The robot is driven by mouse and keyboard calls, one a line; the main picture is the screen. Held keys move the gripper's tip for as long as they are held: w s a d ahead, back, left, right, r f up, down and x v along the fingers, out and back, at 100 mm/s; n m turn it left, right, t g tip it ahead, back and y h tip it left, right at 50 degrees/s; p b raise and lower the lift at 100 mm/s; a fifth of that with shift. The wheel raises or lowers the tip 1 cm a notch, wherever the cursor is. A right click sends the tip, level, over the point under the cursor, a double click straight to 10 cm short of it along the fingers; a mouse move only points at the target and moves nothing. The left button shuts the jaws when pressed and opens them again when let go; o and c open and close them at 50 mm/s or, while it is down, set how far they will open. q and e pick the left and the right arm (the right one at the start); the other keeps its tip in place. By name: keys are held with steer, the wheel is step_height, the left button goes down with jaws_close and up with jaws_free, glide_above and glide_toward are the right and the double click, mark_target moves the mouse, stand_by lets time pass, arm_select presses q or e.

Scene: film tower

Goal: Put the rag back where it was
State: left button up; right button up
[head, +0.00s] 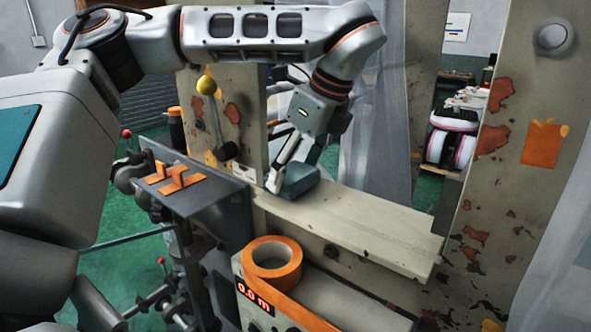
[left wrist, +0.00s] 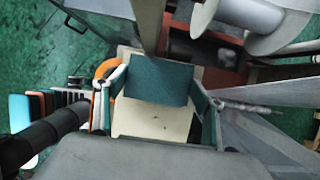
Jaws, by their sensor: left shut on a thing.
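The rag is a folded dark teal cloth (head: 304,180) low over the cream beam (head: 350,222) at its far end. My left gripper (head: 292,172) comes down from above and is shut on the rag, one finger on each side. In the left wrist view the rag (left wrist: 160,82) spans between the two fingers (left wrist: 158,103), with the cream beam (left wrist: 150,122) below it. I cannot tell whether the rag touches the beam. My right gripper is not in view.
An orange tape roll (head: 272,264) sits on the machine in front of the beam. Orange brackets (head: 178,180) lie on a dark plate at the left. The beam's near end is clear.

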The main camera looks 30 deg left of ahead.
arm_select(q)
steer(key=shift+f, duration=0.35)
steer(key=shift+f, duration=0.2)
steer(key=o, duration=1.1)
steer(key=shift+o, duration=0.2)
steer(key=shift+r, duration=0.15)
steer(key=v, duration=1.2)
